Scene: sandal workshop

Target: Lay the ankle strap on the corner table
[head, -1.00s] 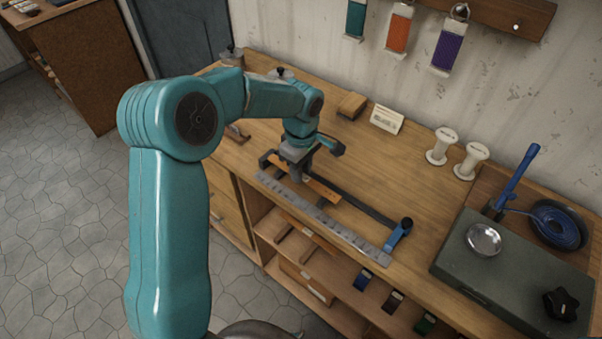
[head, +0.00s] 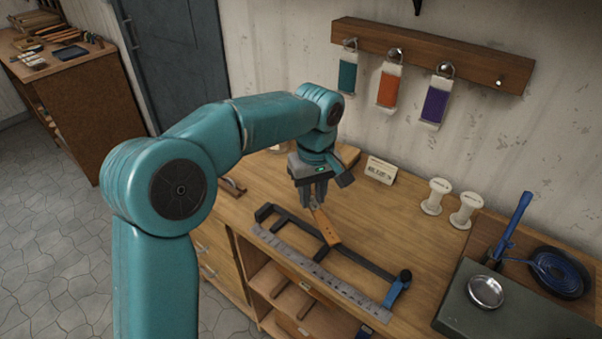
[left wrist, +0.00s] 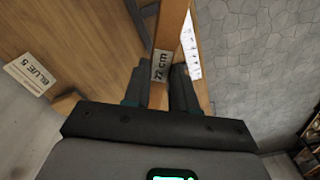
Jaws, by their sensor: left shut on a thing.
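A tan strap (head: 327,227) with a "22 cm" label is gripped at one end and hangs at a slant above the workbench in the head view. It also shows in the left wrist view (left wrist: 171,30), running away from the jaws. My left gripper (head: 317,203) is shut on the strap, above a black bar gauge. A brown table (head: 85,150) with tools on top stands at the far left of the head view; I cannot tell whether this is the corner table. My right gripper is not in view.
The workbench (head: 400,230) holds the black bar gauge (head: 350,256), a steel ruler (head: 315,270), a card (head: 380,170) and two spools (head: 437,195). A grey-green box (head: 520,312) and coiled blue strap (head: 558,272) stand at right.

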